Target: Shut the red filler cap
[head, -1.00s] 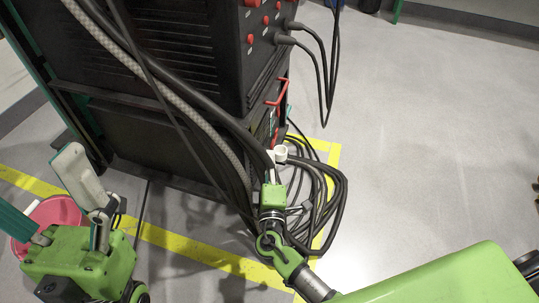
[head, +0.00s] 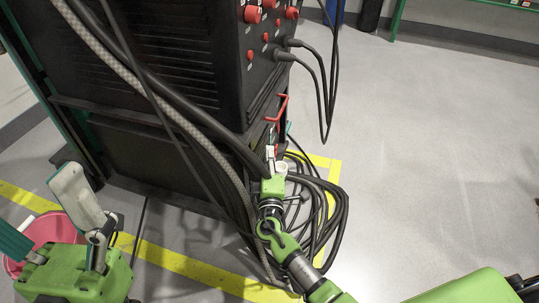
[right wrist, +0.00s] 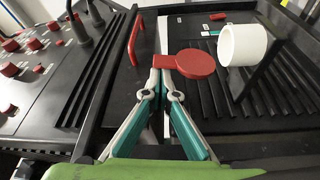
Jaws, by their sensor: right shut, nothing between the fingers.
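The red filler cap (right wrist: 196,64) is a round disc with a short tab, left of the white filler neck (right wrist: 243,45) in the right wrist view and not over it. The neck also shows in the head view (head: 281,168). My right gripper (right wrist: 163,76) is shut and empty; its tips are at the cap's tab, but I cannot tell whether they touch. In the head view the right gripper (head: 271,157) is beside the neck, low on the black machine. My left gripper (head: 45,205) is at the far left with its fingers spread, away from the machine.
A red handle (right wrist: 137,41) and a panel of red knobs (right wrist: 25,52) are near the cap. Thick hoses and looped black cables (head: 325,215) hang and lie around my right arm. A pink bucket (head: 50,232) stands behind my left gripper. The floor at right is clear.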

